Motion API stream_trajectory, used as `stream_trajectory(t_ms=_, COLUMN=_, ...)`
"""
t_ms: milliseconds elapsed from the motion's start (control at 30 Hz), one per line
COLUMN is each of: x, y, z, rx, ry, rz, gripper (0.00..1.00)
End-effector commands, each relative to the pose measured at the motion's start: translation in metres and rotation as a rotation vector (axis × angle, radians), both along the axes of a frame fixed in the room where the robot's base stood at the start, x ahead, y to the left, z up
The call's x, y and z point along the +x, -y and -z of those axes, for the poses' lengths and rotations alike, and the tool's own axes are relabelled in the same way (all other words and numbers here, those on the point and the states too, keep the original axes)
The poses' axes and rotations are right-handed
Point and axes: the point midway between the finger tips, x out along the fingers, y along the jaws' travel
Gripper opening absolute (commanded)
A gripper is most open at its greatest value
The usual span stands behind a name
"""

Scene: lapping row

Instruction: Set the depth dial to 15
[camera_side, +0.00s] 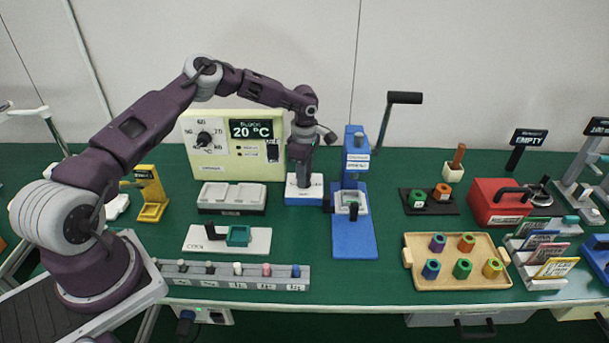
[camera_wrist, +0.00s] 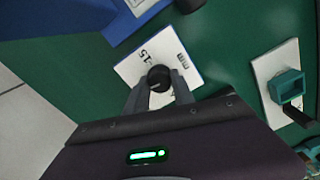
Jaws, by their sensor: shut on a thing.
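The depth dial is a black round knob (camera_wrist: 159,77) on a white-topped plate (camera_wrist: 185,50) in the wrist view. A "15" mark is printed on the plate up and left of the knob, with more print to the right of it. My gripper (camera_wrist: 160,86) has one finger on each side of the knob and is shut on it. In the side view my gripper (camera_side: 304,176) points down onto the white block with a blue base (camera_side: 304,196). There the knob is hidden by the fingers. I cannot tell which way the knob's pointer faces.
A blue lever press (camera_side: 354,235) stands close to the right of the dial block. A grey double-plate unit (camera_side: 231,198) stands to its left, and the "20 °C" block heater (camera_side: 232,147) behind left. A green holder on a white plate (camera_side: 258,243) lies in front left.

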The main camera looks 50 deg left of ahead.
Motion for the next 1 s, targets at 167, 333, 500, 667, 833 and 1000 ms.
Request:
stream_trajectory(t_ms=167, x=-0.0007, y=-0.0004, z=0.0006, rx=0.001, ry=-0.003, rz=0.164, gripper=0.00)
stream_trajectory(t_ms=333, x=-0.0009, y=-0.0008, z=0.0007, rx=0.002, ry=-0.004, rz=0.325, gripper=0.00)
stream_trajectory(t_ms=500, x=-0.0007, y=-0.0008, z=0.0005, rx=0.001, ry=-0.003, rz=0.486, gripper=0.00)
stream_trajectory(t_ms=667, x=-0.0003, y=-0.0010, z=0.0004, rx=0.001, ry=-0.002, rz=0.637, gripper=0.00)
stream_trajectory(t_ms=833, x=-0.0002, y=-0.0013, z=0.0005, rx=0.001, ry=-0.002, rz=0.798, gripper=0.00)
stream_trajectory(t_ms=1000, x=-0.0003, y=-0.0013, z=0.0005, rx=0.001, ry=-0.002, rz=0.957, gripper=0.00)
